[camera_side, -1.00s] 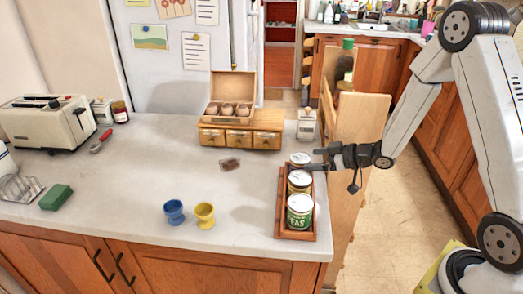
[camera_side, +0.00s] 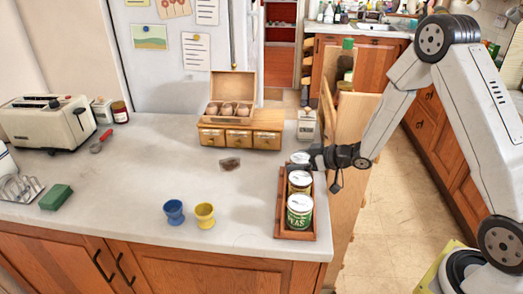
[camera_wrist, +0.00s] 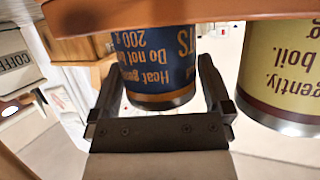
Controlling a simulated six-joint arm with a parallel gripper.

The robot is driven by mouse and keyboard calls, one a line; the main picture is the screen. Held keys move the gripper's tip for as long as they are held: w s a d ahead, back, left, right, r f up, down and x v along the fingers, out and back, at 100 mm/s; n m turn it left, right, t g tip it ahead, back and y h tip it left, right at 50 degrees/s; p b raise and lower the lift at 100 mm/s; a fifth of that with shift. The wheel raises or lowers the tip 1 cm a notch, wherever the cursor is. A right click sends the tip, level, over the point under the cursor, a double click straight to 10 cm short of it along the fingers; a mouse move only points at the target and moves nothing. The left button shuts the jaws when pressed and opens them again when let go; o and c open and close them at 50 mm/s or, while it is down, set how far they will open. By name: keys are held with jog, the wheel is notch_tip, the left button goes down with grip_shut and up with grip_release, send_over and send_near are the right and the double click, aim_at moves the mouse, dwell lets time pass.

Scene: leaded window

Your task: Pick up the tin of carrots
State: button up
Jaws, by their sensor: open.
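Three tins stand in a row in a wooden tray (camera_side: 308,236) at the counter's right edge. The rear tin (camera_side: 299,158), partly hidden by my gripper (camera_side: 313,158), is the one at my jaws. In the wrist view, a blue tin (camera_wrist: 158,72), its upside-down label ending in "TS", sits between the two open fingers of my gripper (camera_wrist: 158,75). Small gaps show beside it, so it is not gripped. A yellow tin (camera_wrist: 285,70) is to its right; it also shows mid-tray in the side view (camera_side: 299,184). The front tin (camera_side: 299,214) is green and reads "EAS".
A wooden egg box with drawers (camera_side: 239,138) and a white canister (camera_side: 306,126) stand behind the tray. A blue egg cup (camera_side: 174,212) and a yellow egg cup (camera_side: 205,215) are at the front.

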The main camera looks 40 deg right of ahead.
aim_at(299, 159)
jog(key=c, duration=1.2)
jog(key=shift+c, duration=0.2)
jog(key=shift+r, duration=0.1)
jog(key=shift+r, duration=4.95)
jog(key=shift+a+r, duration=0.1)
jog(key=s+a+r+m+h, duration=0.1)
jog(key=s+a+r, duration=0.2)
jog(key=a+r, duration=0.2)
jog(key=shift+s+m+t+h, duration=0.25)
jog(key=shift+m+t+h, duration=0.05)
jog(key=shift+t, duration=0.1)
